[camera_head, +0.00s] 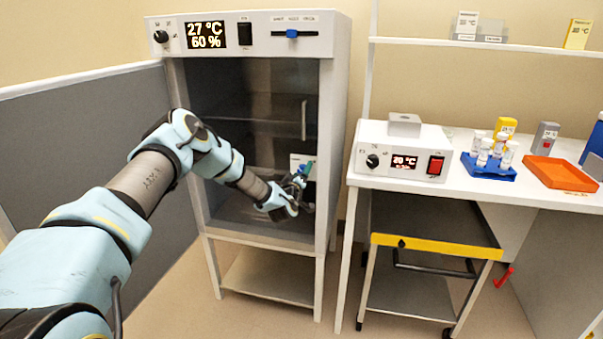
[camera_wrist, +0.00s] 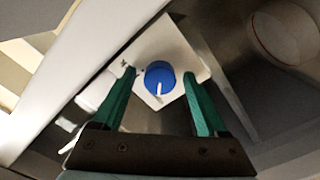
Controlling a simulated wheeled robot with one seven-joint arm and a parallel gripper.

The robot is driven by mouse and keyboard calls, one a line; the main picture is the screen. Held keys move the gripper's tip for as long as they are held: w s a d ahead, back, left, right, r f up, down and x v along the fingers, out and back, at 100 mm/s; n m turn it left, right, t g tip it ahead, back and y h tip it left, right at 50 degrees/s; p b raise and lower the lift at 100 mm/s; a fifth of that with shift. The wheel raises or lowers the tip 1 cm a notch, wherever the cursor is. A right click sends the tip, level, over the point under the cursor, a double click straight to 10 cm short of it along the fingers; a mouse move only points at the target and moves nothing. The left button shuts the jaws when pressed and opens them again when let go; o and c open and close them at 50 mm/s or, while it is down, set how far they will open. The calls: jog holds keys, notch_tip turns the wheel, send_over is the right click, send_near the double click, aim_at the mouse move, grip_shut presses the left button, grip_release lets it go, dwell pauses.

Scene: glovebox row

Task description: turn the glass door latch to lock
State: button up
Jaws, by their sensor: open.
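The glass door (camera_head: 255,115) of the grey cabinet is closed, with a vertical handle (camera_head: 304,120) on its right side. The latch is a round blue knob (camera_wrist: 159,77) with a white pointer line, on a white square plate (camera_wrist: 182,52); the plate also shows in the head view (camera_head: 297,160). In the wrist view the pointer line aims toward the bottom of the picture. My gripper (camera_wrist: 162,88) is open, with a green finger on each side of the knob and visible gaps. In the head view my gripper (camera_head: 301,176) is at the door's lower right, partly covering the latch.
A grey partition (camera_head: 100,130) stands left of the cabinet. To the right, a white bench (camera_head: 460,190) carries a control box (camera_head: 400,155), a blue vial rack (camera_head: 488,168) and an orange tray (camera_head: 558,173). A yellow-edged cart (camera_head: 436,247) sits under the bench.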

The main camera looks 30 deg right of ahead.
jog(key=shift+c, duration=0.2)
grip_shut()
dwell(0.3)
jog(key=shift+f+m+b, duration=0.1)
jog(key=shift+m+b, duration=0.2)
jog(key=shift+b, duration=0.05)
jog(key=shift+m+b, duration=8.6)
jog(key=shift+b, duration=0.1)
